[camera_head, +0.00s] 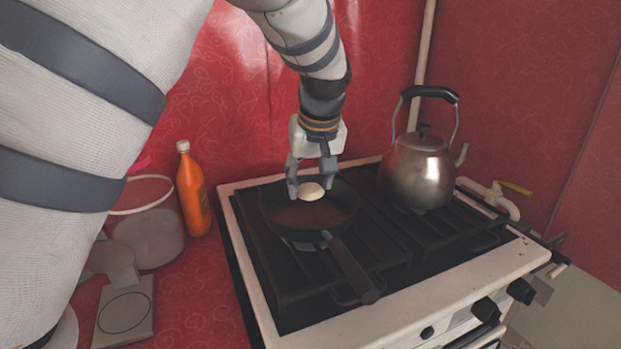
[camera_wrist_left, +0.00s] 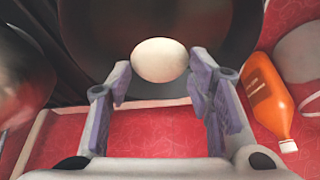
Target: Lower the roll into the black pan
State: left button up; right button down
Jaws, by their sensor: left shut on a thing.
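The roll (camera_head: 311,193) is small, pale and rounded. My left gripper (camera_head: 310,186) points down over the black pan (camera_head: 335,211), its two fingers on either side of the roll and shut on it. The pan sits on the stove with its handle toward the front right. In the left wrist view, the roll (camera_wrist_left: 160,60) lies at the fingertips, with the dark pan (camera_wrist_left: 212,25) behind it. I cannot tell whether the roll touches the pan floor. My right gripper is not in view.
A steel kettle (camera_head: 418,170) stands on the stove right of the pan. An orange bottle (camera_head: 192,195) and a clear container (camera_head: 150,230) stand left of the stove (camera_head: 268,322). A kitchen scale (camera_head: 124,312) lies at the lower left. The red wall is close behind.

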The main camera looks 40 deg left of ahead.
aim_at(312, 192)
pick_arm(q)
jog(key=shift+f, duration=2.45)
dwell(0.8)
jog(key=o, duration=1.3)
jog(key=shift+r, duration=0.1)
